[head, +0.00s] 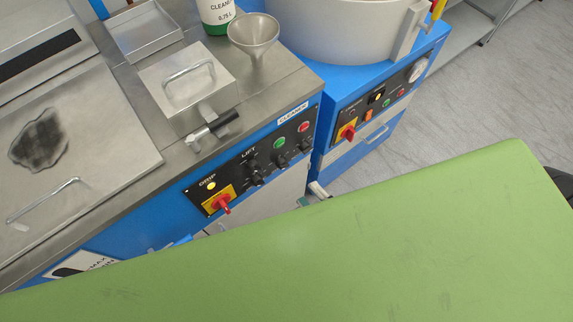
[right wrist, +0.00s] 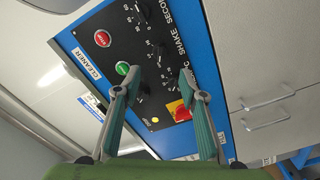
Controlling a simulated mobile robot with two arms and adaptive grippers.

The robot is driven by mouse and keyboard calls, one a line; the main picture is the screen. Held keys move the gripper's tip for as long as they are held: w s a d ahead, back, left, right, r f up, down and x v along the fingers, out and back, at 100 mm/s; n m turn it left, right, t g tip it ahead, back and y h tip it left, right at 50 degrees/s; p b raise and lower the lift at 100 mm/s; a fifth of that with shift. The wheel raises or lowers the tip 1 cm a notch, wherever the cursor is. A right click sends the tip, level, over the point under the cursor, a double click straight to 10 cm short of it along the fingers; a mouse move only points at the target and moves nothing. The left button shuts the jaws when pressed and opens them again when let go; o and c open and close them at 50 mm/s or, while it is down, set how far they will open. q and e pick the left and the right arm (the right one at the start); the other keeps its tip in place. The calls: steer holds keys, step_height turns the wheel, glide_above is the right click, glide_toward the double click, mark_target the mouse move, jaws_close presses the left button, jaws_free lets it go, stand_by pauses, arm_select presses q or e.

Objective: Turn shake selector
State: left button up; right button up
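The black control panel (head: 265,160) is on the blue front of the steel cleaner machine. It also shows, rotated, in the right wrist view (right wrist: 135,45). That view shows the word SHAKE beside a row of black knobs; the knob nearest the word (right wrist: 157,50) looks like the shake selector. Its exact setting is too small to read. My right gripper (right wrist: 160,78) has its teal fingers apart and nothing between them, in front of the panel's knobs. My left gripper is not in view.
A large green surface (head: 400,230) fills the foreground and hides the lower machine front. A red and yellow switch (right wrist: 180,110), green button (right wrist: 122,68) and red stop button (right wrist: 103,38) sit close to the knobs. A blue machine (head: 350,165) stands right; grey floor (head: 500,80) beyond is clear.

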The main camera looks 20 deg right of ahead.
mark_target(283, 165)
steer(key=p+x, duration=0.1)
steer(key=x, duration=0.9)
steer(key=shift+w, duration=0.25)
steer(key=shift+f, duration=0.15)
jaws_close()
